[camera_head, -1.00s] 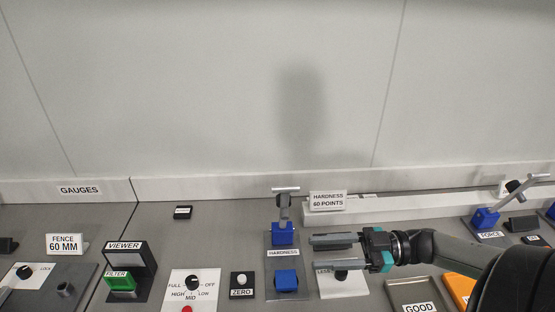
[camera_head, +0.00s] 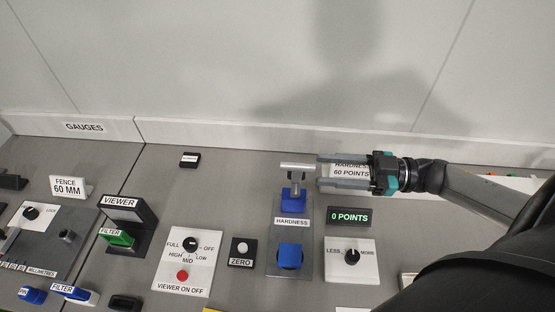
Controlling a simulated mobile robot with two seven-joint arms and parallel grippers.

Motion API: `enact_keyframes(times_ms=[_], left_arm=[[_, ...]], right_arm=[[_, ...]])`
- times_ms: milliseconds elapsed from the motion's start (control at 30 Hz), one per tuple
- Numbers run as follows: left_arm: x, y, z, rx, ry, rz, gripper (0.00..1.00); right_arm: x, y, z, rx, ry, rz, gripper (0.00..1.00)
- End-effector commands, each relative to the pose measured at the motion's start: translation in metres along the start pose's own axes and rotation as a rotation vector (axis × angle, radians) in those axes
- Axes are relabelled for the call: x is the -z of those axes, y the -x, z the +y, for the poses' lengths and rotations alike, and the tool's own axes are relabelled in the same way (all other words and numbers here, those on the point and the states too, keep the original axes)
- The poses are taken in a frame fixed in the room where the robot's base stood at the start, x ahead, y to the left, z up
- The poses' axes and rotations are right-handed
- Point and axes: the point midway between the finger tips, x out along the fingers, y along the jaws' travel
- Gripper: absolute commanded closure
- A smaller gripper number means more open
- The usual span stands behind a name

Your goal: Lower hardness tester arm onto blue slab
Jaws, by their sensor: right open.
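The hardness tester (camera_head: 291,222) is a grey base plate with a blue pivot block at its back. Its grey arm (camera_head: 297,166) stands raised from the block, with a light crossbar handle on top. The blue slab (camera_head: 290,256) sits on the front of the same plate, below the HARDNESS label. My right gripper (camera_head: 318,171) comes in from the right with its two fingers apart and empty. In the picture its fingertips are just right of the crossbar; I cannot tell whether they touch it. My left gripper is not in view.
A display (camera_head: 349,216) reads 0 POINTS, above a LESS/MORE knob panel (camera_head: 351,260). A sign reading HARDNESS 60 POINTS (camera_head: 351,173) is partly behind my right gripper. The ZERO button (camera_head: 242,251) and viewer switch panel (camera_head: 186,262) stand to the left.

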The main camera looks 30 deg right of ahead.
Motion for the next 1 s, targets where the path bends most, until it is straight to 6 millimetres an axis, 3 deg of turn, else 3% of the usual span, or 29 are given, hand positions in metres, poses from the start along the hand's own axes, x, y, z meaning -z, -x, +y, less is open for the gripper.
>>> enact_keyframes(times_ms=[300,500,700,1000], left_arm=[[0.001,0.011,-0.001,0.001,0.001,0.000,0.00],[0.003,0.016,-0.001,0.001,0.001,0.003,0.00],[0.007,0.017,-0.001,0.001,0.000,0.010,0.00],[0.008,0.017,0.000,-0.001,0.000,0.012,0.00]], right_arm=[[0.003,-0.065,0.001,-0.001,0.002,0.005,0.49],[0.002,-0.093,0.001,0.000,0.001,0.002,0.49],[0.001,-0.106,0.000,0.000,0.001,0.000,0.49],[0.000,-0.107,0.000,0.000,0.001,-0.001,0.50]])
